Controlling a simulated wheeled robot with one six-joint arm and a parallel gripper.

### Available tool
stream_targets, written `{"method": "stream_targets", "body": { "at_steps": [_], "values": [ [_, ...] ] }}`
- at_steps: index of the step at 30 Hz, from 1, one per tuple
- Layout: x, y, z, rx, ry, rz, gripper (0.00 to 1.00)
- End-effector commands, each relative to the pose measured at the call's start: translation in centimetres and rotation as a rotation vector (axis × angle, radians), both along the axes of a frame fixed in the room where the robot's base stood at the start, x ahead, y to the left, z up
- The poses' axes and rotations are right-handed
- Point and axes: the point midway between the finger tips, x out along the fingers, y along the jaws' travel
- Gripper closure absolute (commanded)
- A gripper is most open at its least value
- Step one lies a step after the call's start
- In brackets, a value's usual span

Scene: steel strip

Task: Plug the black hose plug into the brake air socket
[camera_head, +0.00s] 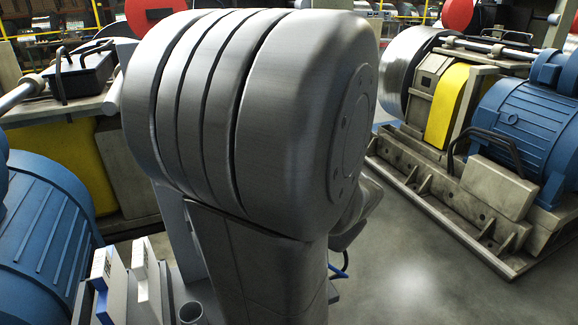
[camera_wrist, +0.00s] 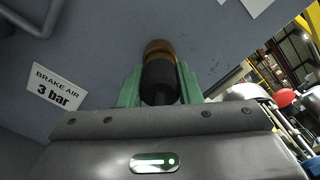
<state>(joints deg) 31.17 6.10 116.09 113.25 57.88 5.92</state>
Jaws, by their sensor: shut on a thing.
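In the wrist view my gripper (camera_wrist: 160,78) has its two green fingers closed on the sides of the black hose plug (camera_wrist: 160,84). A brass ring (camera_wrist: 159,48) shows at the plug's far end, close to the grey-blue panel (camera_wrist: 105,50). I cannot tell whether this ring is part of the plug or the brake air socket, or whether the plug sits in it. A white label (camera_wrist: 57,88) reading "BRAKE AIR 3 bar" is on the panel to the left. In the head view my arm hides the gripper, plug and socket.
A grey handle (camera_wrist: 35,20) stands on the panel at upper left in the wrist view. In the head view, a blue motor (camera_head: 530,120) and a yellow guard (camera_head: 447,105) stand at right, another blue motor (camera_head: 40,240) at left. Open floor (camera_head: 400,265) lies at lower right.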

Motion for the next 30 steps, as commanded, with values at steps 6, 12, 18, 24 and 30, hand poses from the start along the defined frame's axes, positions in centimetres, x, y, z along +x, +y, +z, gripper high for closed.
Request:
{"method": "stream_targets", "body": {
  "at_steps": [6, 12, 18, 24, 30],
  "values": [
    [0.2, 0.0, 0.0, 0.000, 0.000, 0.000, 0.96],
    [0.4, 0.1, 0.0, -0.001, 0.000, 0.000, 0.96],
    [0.4, 0.1, 0.0, 0.000, 0.000, 0.000, 0.43],
    [0.4, 0.1, 0.0, 0.000, 0.000, 0.000, 0.43],
    [-0.7, -0.4, 0.0, 0.000, -0.001, -0.003, 0.43]
  ]
}}
